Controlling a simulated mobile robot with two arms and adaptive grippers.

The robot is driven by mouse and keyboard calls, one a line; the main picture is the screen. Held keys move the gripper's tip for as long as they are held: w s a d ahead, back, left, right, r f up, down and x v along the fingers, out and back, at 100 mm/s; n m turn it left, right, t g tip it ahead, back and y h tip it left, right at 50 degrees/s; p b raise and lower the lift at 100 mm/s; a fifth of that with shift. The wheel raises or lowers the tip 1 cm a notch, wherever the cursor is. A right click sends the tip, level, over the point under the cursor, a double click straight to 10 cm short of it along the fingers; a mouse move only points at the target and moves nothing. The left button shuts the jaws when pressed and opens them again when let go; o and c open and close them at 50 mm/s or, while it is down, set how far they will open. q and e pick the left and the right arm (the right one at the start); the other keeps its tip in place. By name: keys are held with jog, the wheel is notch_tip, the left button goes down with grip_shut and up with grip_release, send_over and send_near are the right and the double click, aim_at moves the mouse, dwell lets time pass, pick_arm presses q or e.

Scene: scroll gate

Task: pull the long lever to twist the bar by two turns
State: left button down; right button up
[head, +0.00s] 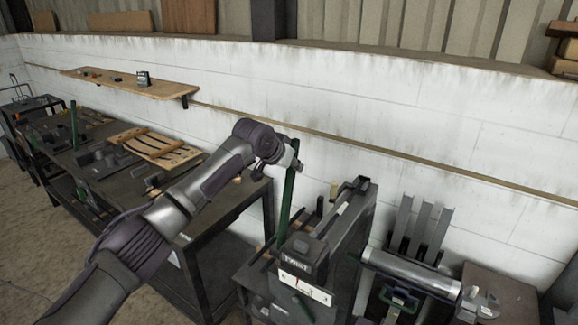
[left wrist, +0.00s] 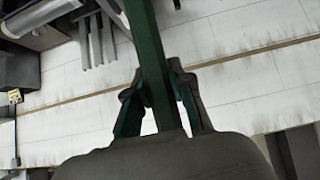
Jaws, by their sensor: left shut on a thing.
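The long lever (head: 287,205) is a dark green bar standing nearly upright at the machine (head: 305,262) in the head view. My left gripper (head: 290,163) is shut on its upper part. In the left wrist view the green lever (left wrist: 150,50) runs between the two fingers of my left gripper (left wrist: 155,95), which close on it from both sides. The lever's lower end is partly hidden behind the machine's dark block. I cannot clearly make out the bar to be twisted. My right gripper is not in view.
A dark workbench (head: 225,205) with tools and a slatted wooden piece (head: 160,148) stands to the left. A wooden shelf (head: 130,83) is on the white wall. A metal cylinder (head: 410,270) and upright grey bars (head: 420,225) stand at the right.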

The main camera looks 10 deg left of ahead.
pick_arm(q)
jog(key=shift+w+d+f, duration=0.1)
jog(key=shift+w+d, duration=0.05)
jog(key=shift+w, duration=0.3)
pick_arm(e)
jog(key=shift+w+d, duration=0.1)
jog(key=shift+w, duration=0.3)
pick_arm(q)
jog(key=c, duration=1.3)
grip_release()
jog(key=shift+c, duration=0.2)
jog(key=shift+o, duration=1.7)
jog(key=shift+w+d+f, duration=0.1)
jog(key=shift+w+f, duration=0.05)
jog(key=shift+w, duration=0.05)
jog(key=shift+s, duration=0.1)
